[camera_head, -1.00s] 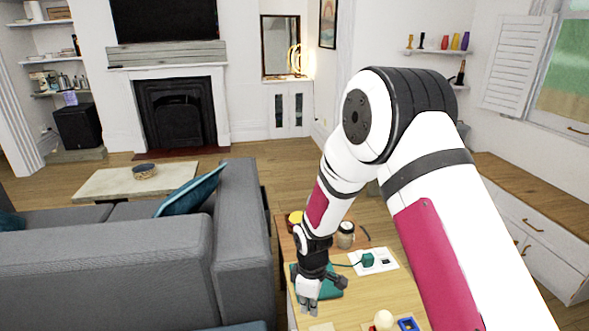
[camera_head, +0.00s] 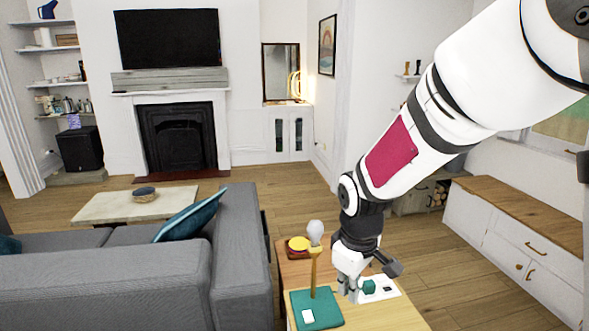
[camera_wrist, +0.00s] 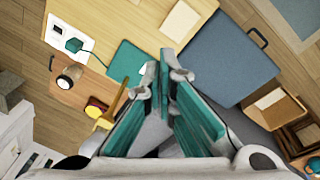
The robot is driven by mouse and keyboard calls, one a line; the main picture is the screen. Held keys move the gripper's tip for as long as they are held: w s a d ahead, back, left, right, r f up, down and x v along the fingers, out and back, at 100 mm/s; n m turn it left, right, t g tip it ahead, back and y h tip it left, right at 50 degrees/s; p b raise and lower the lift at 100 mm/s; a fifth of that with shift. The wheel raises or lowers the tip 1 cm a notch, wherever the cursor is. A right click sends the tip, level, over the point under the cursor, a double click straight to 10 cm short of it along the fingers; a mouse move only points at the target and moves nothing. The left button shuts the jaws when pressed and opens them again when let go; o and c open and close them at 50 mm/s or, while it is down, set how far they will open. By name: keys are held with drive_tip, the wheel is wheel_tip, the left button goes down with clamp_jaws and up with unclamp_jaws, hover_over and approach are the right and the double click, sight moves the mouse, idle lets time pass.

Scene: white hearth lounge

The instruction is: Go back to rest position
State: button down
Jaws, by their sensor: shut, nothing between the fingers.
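My gripper (camera_head: 350,292) hangs low over the wooden table (camera_head: 400,318) in the head view, pointing down. In the wrist view its fingers (camera_wrist: 164,78) are shut with nothing held between them. A teal mat or book (camera_head: 318,312) lies to its left in the head view and beyond the fingertips in the wrist view (camera_wrist: 128,64). A white board with a teal block (camera_head: 369,287) lies partly behind the gripper.
The wrist view also shows a blue-grey case (camera_wrist: 218,65) and a wooden box (camera_wrist: 277,104). A grey sofa (camera_head: 238,255) stands left; open floor lies behind the table.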

drive_tip(key=s+d+r+m+t, duration=0.1)
drive_tip(key=s+d+r+m, duration=0.35)
drive_tip(key=s+r, duration=0.65)
drive_tip(key=s+d+r+m, duration=0.1)
drive_tip(key=s+r+m, duration=0.1)
drive_tip(key=s, duration=0.4)
drive_tip(key=s+d+r+m+t, duration=0.1)
drive_tip(key=s+d+r+m, duration=0.1)
drive_tip(key=s, duration=0.4)
drive_tip(key=shift+s+d+r+m+t+p, duration=0.25)
drive_tip(key=shift+d+r+m+t+p, duration=0.05)
drive_tip(key=shift+m+p, duration=0.05)
